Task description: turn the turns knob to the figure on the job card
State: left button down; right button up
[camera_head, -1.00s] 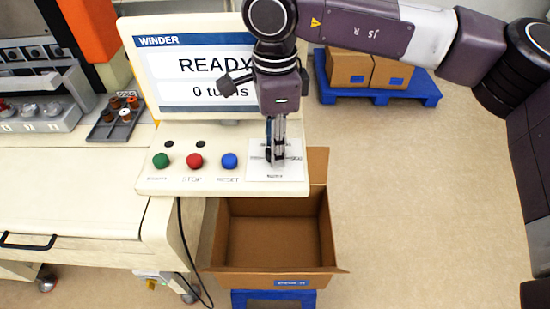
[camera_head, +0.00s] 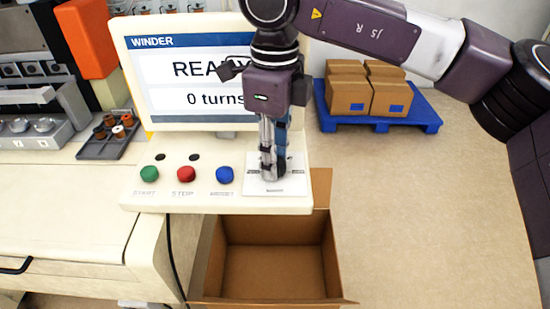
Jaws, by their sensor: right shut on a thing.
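The winder's cream control panel (camera_head: 215,200) carries a white dial plate (camera_head: 252,188) at its right end. My right gripper (camera_head: 271,174) points down onto this plate, its fingers shut on the turns knob, which they mostly hide. The knob's pointer and the plate's marks are too covered and small to read. The screen (camera_head: 190,75) above shows "WINDER", a status partly hidden by my wrist that begins "REA", and "0 turns". I cannot make out a job card. My left gripper is not in view.
Green (camera_head: 149,174), red (camera_head: 186,174) and blue (camera_head: 224,175) buttons sit left of the plate. An open cardboard box (camera_head: 270,295) stands below the panel. A blue pallet (camera_head: 425,118) with cartons is at the back right. A grey tray (camera_head: 95,150) holds small parts.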

jog(key=shift+r, duration=0.1)
jog(key=o, duration=1.1)
jog(key=shift+o, duration=0.2)
notch_tip(320, 180, up, 12)
